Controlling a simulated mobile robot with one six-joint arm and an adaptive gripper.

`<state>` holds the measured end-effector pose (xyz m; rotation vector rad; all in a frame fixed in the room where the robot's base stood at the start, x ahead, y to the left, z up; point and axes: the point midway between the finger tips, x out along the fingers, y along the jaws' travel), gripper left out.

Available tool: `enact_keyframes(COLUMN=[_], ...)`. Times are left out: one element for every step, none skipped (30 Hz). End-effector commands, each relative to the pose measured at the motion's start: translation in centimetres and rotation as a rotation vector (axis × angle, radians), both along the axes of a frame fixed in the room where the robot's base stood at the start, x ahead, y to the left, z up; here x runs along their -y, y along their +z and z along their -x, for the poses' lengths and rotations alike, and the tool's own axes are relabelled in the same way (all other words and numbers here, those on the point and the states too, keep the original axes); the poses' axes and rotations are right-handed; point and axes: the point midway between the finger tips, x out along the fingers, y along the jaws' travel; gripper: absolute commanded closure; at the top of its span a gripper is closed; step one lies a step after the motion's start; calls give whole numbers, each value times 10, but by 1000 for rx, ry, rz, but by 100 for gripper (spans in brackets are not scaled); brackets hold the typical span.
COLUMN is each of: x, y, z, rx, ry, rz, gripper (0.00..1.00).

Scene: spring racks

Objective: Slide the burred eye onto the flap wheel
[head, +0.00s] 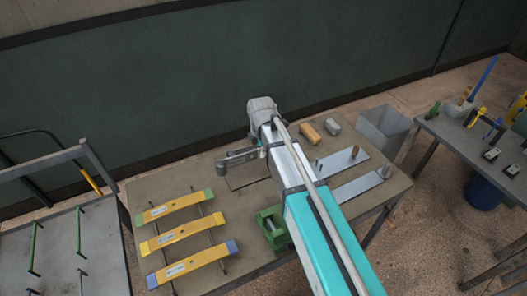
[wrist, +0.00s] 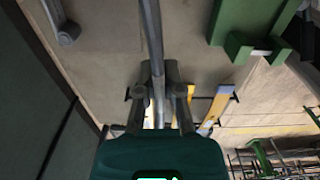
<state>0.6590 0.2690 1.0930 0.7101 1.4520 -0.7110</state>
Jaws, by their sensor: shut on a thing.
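My gripper (wrist: 160,88) is shut on a narrow grey metal bar (wrist: 151,35), which runs between the fingers and out of the top of the wrist view. Its eye and any burr cannot be made out. In the head view a dark grey shape (head: 237,158) shows left of my arm, over the table; gripper and bar are hard to tell apart there. I cannot identify the flap wheel for sure. A tan cylinder (head: 309,132) and a grey one (head: 333,123) lie at the back of the table. A grey round-ended part (wrist: 66,27) shows in the wrist view.
A green vise-like block (head: 272,227) stands at the table's (head: 150,188) front, partly behind my arm. Three yellow leaf springs (head: 180,240) lie on the left. Steel plates with pegs (head: 343,164) and a grey bin (head: 384,130) are on the right. A rack (head: 75,240) stands left.

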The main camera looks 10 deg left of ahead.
Motion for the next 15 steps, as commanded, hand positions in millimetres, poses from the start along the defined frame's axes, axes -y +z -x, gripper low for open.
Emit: enact_keyframes(x=[0, 0, 0, 0, 0, 0, 0, 0, 0, 0, 0, 0, 0, 0, 0], y=[4, 5, 7, 8, 9, 10, 11, 12, 13, 13, 13, 14, 14, 14, 14], z=[0, 0, 0, 0, 0, 0, 0, 0, 0, 0, 0, 0, 0, 0, 0], rx=[0, 0, 0, 0, 0, 0, 0, 0, 0, 0, 0, 0, 0, 0, 0], ry=[0, 0, 0, 0, 0, 0, 0, 0, 0, 0, 0, 0, 0, 0, 0], rz=[0, 0, 0, 0, 0, 0, 0, 0, 0, 0, 0, 0, 0, 0, 0], gripper=[100, 100, 100, 100, 100, 100, 100, 100, 100, 100, 100, 100, 100, 100, 100])
